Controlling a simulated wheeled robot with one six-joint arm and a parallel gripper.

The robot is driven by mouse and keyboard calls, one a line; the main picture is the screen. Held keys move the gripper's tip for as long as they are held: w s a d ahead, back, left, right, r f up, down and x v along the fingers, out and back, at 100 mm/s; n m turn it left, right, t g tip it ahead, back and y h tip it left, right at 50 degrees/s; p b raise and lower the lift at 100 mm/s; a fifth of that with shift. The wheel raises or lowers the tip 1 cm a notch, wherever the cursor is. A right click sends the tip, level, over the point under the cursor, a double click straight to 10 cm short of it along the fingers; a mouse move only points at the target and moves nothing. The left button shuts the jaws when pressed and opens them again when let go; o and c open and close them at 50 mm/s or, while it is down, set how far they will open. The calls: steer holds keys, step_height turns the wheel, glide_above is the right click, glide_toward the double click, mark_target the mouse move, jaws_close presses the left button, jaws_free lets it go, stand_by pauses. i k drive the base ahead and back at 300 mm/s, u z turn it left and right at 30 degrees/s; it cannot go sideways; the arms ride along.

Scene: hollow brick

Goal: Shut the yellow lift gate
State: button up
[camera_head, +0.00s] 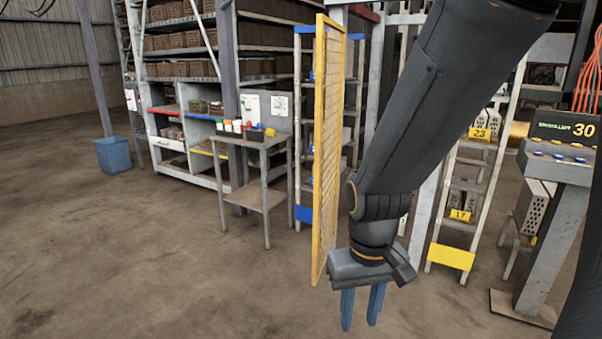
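The yellow lift gate (328,150) is a tall mesh panel in a yellow frame. It stands swung out toward me in the middle of the view, seen almost edge-on, so it is open. My arm comes down from the top right, and my gripper (361,308) points downward just right of the gate's lower near edge. Its two blue fingers are apart with nothing between them. I cannot tell whether the gripper touches the gate. My arm hides much of the lift opening behind it.
A small metal table (252,142) with coloured items stands left of the gate. Shelving (188,125) stands behind it, with a blue bin (113,154) farther left. A control stand (560,215) and a ladder-like rack (478,190) are on the right. The floor at front left is clear.

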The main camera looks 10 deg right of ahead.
mark_target(322, 20)
steer(key=u, duration=0.65)
steer(key=i, duration=1.45)
steer(key=z, duration=0.7)
steer(key=i, duration=0.85)
steer(key=z, duration=0.2)
